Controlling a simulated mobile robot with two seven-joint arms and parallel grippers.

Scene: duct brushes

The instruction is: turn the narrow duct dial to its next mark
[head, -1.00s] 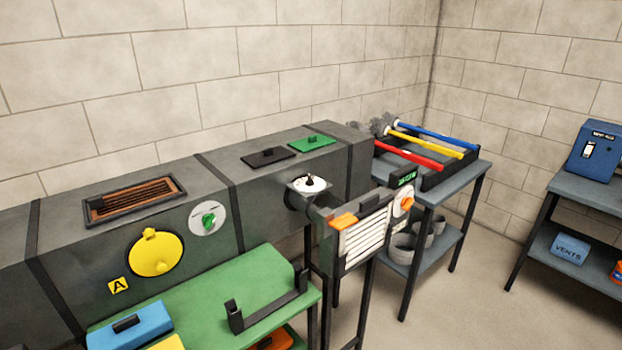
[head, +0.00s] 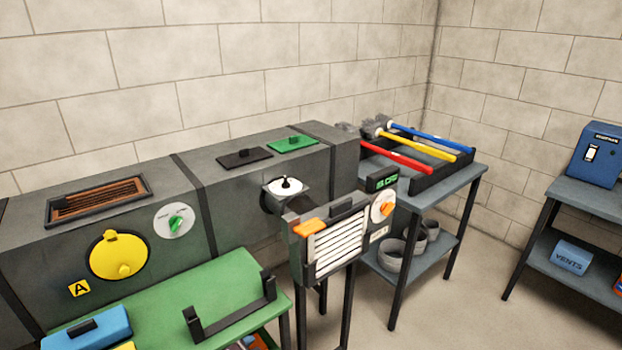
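A small round white dial (head: 285,188) with a small knob sits on top of the short narrow duct (head: 272,203) that joins the big grey duct to the vent box. Its marks are too small to read. Another white dial with a green knob (head: 175,222) is on the big duct's front face. A dial with an orange knob (head: 383,207) is on the right of the louvred vent box (head: 335,243). I cannot tell for certain which dial is the narrow duct's, but the white one on the short duct fits. Neither gripper is in view.
A green bench (head: 226,275) with a black bracket (head: 232,318) and a blue box (head: 88,328) stands before the duct. A side table (head: 470,180) holds a tray of red, yellow and blue brushes. A shelf at right holds a blue box (head: 596,155). Floor is clear between tables.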

